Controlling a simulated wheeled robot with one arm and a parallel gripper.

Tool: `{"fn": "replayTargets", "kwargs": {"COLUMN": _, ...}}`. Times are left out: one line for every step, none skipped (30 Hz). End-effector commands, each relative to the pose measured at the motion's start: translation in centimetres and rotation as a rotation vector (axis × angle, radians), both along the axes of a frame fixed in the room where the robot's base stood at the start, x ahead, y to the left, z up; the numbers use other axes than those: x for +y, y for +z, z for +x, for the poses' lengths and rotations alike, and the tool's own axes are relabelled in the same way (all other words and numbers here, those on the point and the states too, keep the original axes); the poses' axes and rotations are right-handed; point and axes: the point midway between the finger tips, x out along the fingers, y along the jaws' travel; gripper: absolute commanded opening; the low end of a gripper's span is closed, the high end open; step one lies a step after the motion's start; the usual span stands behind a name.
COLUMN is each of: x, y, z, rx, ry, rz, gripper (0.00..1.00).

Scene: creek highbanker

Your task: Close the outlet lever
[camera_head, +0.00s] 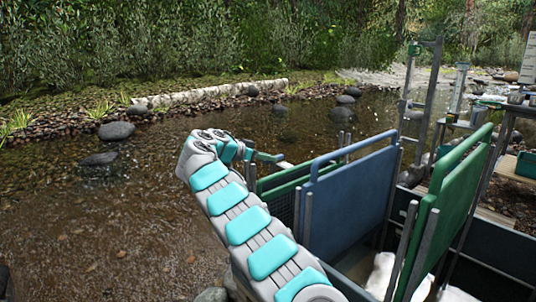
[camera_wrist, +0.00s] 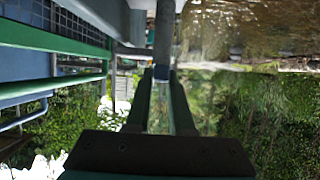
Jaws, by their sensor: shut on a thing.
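My gripper (camera_head: 246,154) reaches out over the water beside the left end of the metal box with upright panels. In the wrist view my gripper (camera_wrist: 161,76) has its two dark fingers closed around the end of a slim grey rod (camera_wrist: 164,40), which appears to be the outlet lever. The rod runs up and away from the fingertips in that view. In the head view the fingertips and the rod are small and partly hidden by my wrist, so the lever's exact angle is unclear.
A blue panel (camera_head: 349,202) and a green panel (camera_head: 447,207) stand upright right of my arm. A metal ladder-like frame (camera_head: 421,95) rises behind. Green rails (camera_wrist: 50,40) lie close at left in the wrist view. Water left of my arm is open, with several rocks.

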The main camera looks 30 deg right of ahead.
Motion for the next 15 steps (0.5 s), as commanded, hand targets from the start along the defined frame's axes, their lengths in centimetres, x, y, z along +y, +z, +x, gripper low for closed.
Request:
{"fn": "replayTargets", "kwargs": {"x": 0.18, "y": 0.34, "z": 0.29, "rx": -0.005, "ry": -0.001, "rz": 0.000, "gripper": 0.00}}
{"fn": "replayTargets", "kwargs": {"x": 0.19, "y": 0.35, "z": 0.28, "rx": -0.005, "ry": -0.006, "rz": -0.002, "gripper": 0.00}}
{"fn": "replayTargets", "kwargs": {"x": 0.23, "y": 0.31, "z": 0.27, "rx": -0.005, "ry": -0.013, "rz": -0.003, "gripper": 0.00}}
{"fn": "replayTargets", "kwargs": {"x": 0.23, "y": 0.26, "z": 0.26, "rx": -0.005, "ry": -0.017, "rz": -0.002, "gripper": 0.00}}
{"fn": "replayTargets", "kwargs": {"x": 0.21, "y": 0.23, "z": 0.23, "rx": -0.005, "ry": -0.020, "rz": -0.003, "gripper": 0.00}}
{"fn": "replayTargets", "kwargs": {"x": 0.19, "y": 0.20, "z": 0.21, "rx": -0.005, "ry": -0.023, "rz": -0.004, "gripper": 0.00}}
{"fn": "replayTargets", "kwargs": {"x": 0.18, "y": 0.19, "z": 0.19, "rx": -0.005, "ry": -0.025, "rz": -0.003, "gripper": 0.00}}
{"fn": "replayTargets", "kwargs": {"x": 0.18, "y": 0.16, "z": 0.18, "rx": -0.005, "ry": -0.026, "rz": -0.005, "gripper": 0.00}}
{"fn": "replayTargets", "kwargs": {"x": 0.16, "y": 0.15, "z": 0.17, "rx": -0.005, "ry": -0.026, "rz": -0.005, "gripper": 0.00}}
{"fn": "replayTargets", "kwargs": {"x": 0.16, "y": 0.15, "z": 0.16, "rx": -0.005, "ry": -0.026, "rz": -0.005, "gripper": 0.00}}
{"fn": "replayTargets", "kwargs": {"x": 0.16, "y": 0.15, "z": 0.16, "rx": -0.005, "ry": -0.026, "rz": -0.005, "gripper": 0.00}}
{"fn": "replayTargets", "kwargs": {"x": 0.17, "y": 0.15, "z": 0.16, "rx": -0.005, "ry": -0.026, "rz": -0.005, "gripper": 0.00}}
{"fn": "replayTargets", "kwargs": {"x": 0.17, "y": 0.14, "z": 0.16, "rx": -0.005, "ry": -0.026, "rz": -0.005, "gripper": 0.00}}
{"fn": "replayTargets", "kwargs": {"x": 0.17, "y": 0.14, "z": 0.16, "rx": -0.005, "ry": -0.026, "rz": -0.005, "gripper": 0.00}}
{"fn": "replayTargets", "kwargs": {"x": 0.17, "y": 0.13, "z": 0.17, "rx": -0.005, "ry": -0.026, "rz": -0.005, "gripper": 0.00}}
